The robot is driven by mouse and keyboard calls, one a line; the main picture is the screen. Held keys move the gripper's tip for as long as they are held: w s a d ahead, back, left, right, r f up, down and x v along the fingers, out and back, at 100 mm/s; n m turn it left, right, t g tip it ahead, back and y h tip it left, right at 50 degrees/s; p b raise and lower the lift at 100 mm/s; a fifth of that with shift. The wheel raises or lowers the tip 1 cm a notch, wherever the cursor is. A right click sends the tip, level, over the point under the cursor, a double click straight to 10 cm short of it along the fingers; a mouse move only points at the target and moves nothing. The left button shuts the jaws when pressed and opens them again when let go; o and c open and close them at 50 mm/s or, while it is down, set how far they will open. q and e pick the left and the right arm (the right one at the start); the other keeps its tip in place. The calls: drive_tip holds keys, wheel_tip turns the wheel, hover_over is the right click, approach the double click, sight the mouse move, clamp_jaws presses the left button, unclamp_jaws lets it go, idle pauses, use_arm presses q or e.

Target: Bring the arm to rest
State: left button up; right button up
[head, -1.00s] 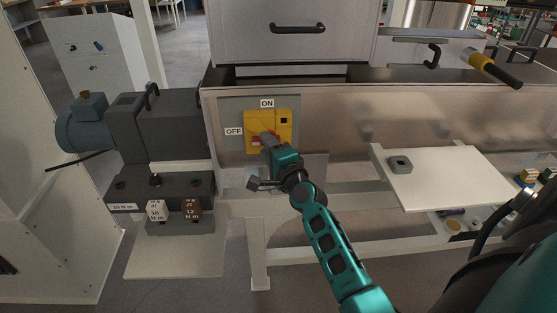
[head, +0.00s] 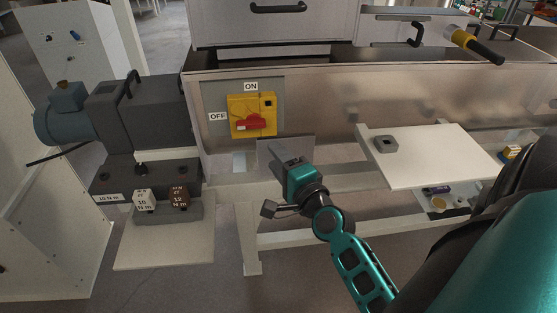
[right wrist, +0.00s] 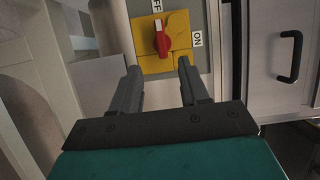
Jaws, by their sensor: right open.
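My right gripper (head: 285,158) is in front of the steel machine, below and to the right of the yellow switch plate (head: 241,104), apart from it. In the right wrist view its two fingers (right wrist: 157,80) are spread with nothing between them. The red switch handle (head: 250,123) lies roughly level, pointing toward the OFF label (head: 218,117); the ON label (head: 251,87) is above. The handle also shows in the right wrist view (right wrist: 162,38), beyond the fingertips. My left gripper is not in view.
A grey motor unit (head: 143,115) stands at the left, with a white and a brown torque block (head: 179,199) in front of it. A white shelf (head: 435,165) with a small grey block (head: 385,145) juts out at the right. A yellow-black handle (head: 477,46) sticks out above.

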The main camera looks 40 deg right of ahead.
idle(0.4)
drive_tip(key=s+a+f+n+g+y, duration=0.2)
drive_tip(key=s+a+f+n, duration=0.4)
drive_tip(key=n, duration=0.5)
drive_tip(key=s+a+f+n+g+y, duration=0.2)
drive_tip(key=s+a+f+n+g, duration=0.3)
drive_tip(key=a+f+n, duration=0.3)
wheel_tip(320, 180, down, 3)
drive_tip(key=s+n, duration=0.1)
drive_tip(key=n, duration=0.2)
drive_tip(key=shift+s+a+f+y, duration=0.2)
drive_tip(key=shift+s+a+y, duration=0.15)
drive_tip(key=shift+s+y, duration=0.05)
